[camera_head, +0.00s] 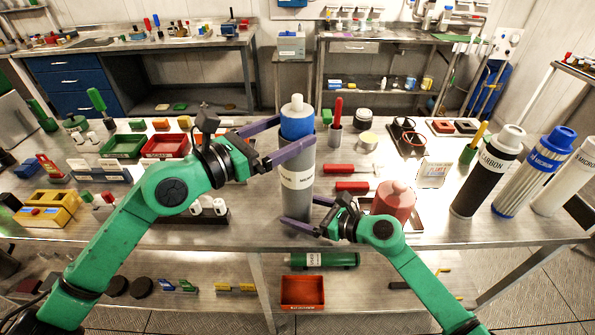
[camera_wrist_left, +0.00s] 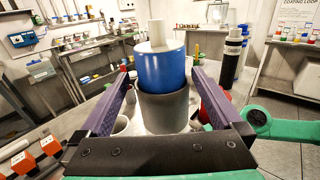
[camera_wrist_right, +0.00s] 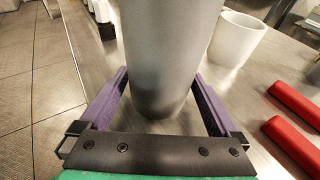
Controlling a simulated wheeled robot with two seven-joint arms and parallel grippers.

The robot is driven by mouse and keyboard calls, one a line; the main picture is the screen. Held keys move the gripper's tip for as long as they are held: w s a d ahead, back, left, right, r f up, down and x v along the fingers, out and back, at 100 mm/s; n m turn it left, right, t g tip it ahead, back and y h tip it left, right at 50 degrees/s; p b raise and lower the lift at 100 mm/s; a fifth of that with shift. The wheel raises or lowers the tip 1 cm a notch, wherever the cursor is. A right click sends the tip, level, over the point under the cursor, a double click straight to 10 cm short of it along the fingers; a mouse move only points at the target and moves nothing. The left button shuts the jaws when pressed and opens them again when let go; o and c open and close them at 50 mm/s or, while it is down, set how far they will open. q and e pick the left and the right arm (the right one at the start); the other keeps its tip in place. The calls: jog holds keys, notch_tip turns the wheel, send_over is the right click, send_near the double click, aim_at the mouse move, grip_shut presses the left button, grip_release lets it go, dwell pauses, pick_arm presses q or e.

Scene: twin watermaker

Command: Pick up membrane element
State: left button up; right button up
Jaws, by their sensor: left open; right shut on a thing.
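The membrane element appears to be the tall grey cylinder (camera_head: 297,200) with a white label, blue collar and white top, upright near the table's front edge. The left wrist view shows the blue collar and white top (camera_wrist_left: 162,70) between the spread fingers. My right gripper (camera_head: 304,211) is shut on the lower body of the cylinder. The right wrist view shows the grey body (camera_wrist_right: 165,50) between the fingers; whether its base touches the table is unclear.
A black carbon cartridge (camera_head: 483,175) and white cartridges stand at the far right. A green tray (camera_head: 123,146) and red tray (camera_head: 165,146) are at left. A white cup (camera_wrist_right: 238,38) stands beside the cylinder.

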aim_at(309, 119)
pick_arm(q)
jog(key=x, duration=0.6)
jog(key=shift+s+r, duration=0.1)
jog(key=shift+r, duration=0.15)
jog(key=shift+a, duration=0.1)
jog(key=shift+c, duration=0.9)
jog(key=shift+r, duration=0.1)
jog(key=c, duration=1.3)
notch_tip(309, 119, up, 28)
jog(key=o, duration=1)
jog(key=shift+c, duration=0.2)
jog(key=c, duration=0.5)
grip_shut()
pick_arm(e)
jog(key=o, duration=1.4)
